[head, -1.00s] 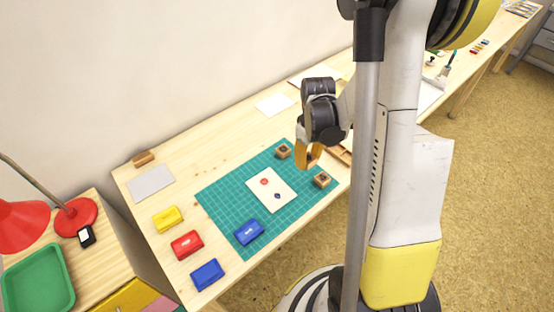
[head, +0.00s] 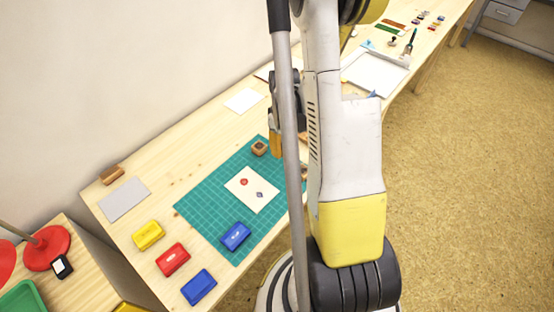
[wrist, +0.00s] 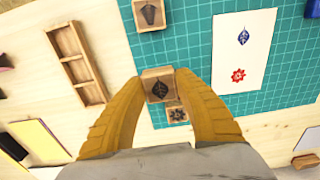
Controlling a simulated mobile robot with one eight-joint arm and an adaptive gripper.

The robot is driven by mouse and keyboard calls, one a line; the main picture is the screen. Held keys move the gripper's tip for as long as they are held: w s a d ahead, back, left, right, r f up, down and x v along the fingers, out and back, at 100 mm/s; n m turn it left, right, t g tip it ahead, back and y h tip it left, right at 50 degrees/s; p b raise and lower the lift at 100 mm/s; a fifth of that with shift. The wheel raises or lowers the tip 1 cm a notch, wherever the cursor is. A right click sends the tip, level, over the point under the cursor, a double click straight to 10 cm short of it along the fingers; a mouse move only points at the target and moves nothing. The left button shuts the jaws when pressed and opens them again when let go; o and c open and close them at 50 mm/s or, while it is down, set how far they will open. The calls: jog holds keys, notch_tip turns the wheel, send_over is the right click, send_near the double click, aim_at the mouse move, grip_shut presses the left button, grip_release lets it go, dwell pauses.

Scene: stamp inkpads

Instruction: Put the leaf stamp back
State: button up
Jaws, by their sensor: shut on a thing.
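My gripper (wrist: 158,88) has yellow fingers shut on the leaf stamp (wrist: 160,88), a small wooden block with a dark leaf mark. It is seen from above, so its height over the table is hard to tell. A flower stamp (wrist: 177,115) is just below the held block in the wrist view. Another wooden stamp (wrist: 150,15) with a dark mark stands at the top. A wooden tray (wrist: 92,94) with compartments lies to the left, off the mat. In the head view only an orange finger (head: 276,146) shows clearly; my arm hides the held stamp.
The green mat (head: 205,203) bears a card (head: 243,190) with two prints, a wooden stamp (head: 259,148) and a blue inkpad (head: 236,236). Yellow (head: 148,235), red (head: 172,259) and blue (head: 199,287) inkpads sit at the left.

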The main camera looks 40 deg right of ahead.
aim_at(278, 161)
jog(key=shift+w+a+f, duration=0.45)
jog(key=shift+w+f, duration=0.1)
jog(key=shift+w, duration=0.15)
jog(key=shift+f+b, duration=1.05)
jog(key=shift+f, duration=0.9)
jog(key=shift+f, duration=0.15)
jog(key=o, duration=1.1)
